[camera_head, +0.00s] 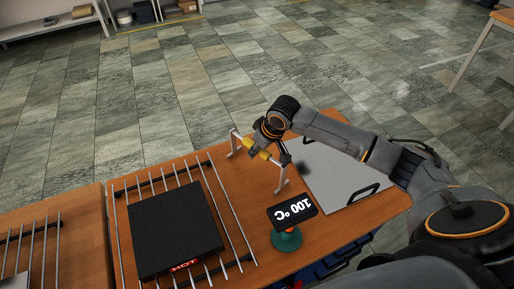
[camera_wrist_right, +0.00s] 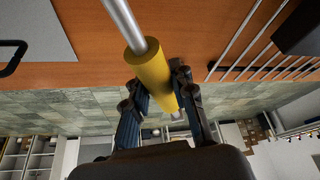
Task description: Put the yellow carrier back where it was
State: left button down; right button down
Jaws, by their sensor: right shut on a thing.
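The yellow carrier (camera_head: 262,154) is a pale metal bar with a leg at each end and a thick yellow grip in the middle. It is over the far part of the wooden table, between the black hot block and the grey plate. My right gripper (camera_head: 272,147) is shut on the yellow grip. In the right wrist view the yellow grip (camera_wrist_right: 152,70) lies between the two fingers of my right gripper (camera_wrist_right: 156,84). I cannot tell whether the carrier's legs touch the table. My left gripper is not in view.
A black block marked HOT (camera_head: 176,228) sits on metal rods (camera_head: 232,220) at the left. A 100 °C display (camera_head: 292,212) on a green base stands at the front. A grey plate (camera_head: 335,172) with black handles lies right. Another rod rack (camera_head: 30,245) is far left.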

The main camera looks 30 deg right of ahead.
jog(key=c, duration=1.1)
grip_release()
jog(key=shift+f, duration=0.1)
jog(key=shift+r, duration=0.2)
jog(key=b+v, duration=0.1)
jog(key=v, duration=1.1)
jog(key=shift+a, duration=0.15)
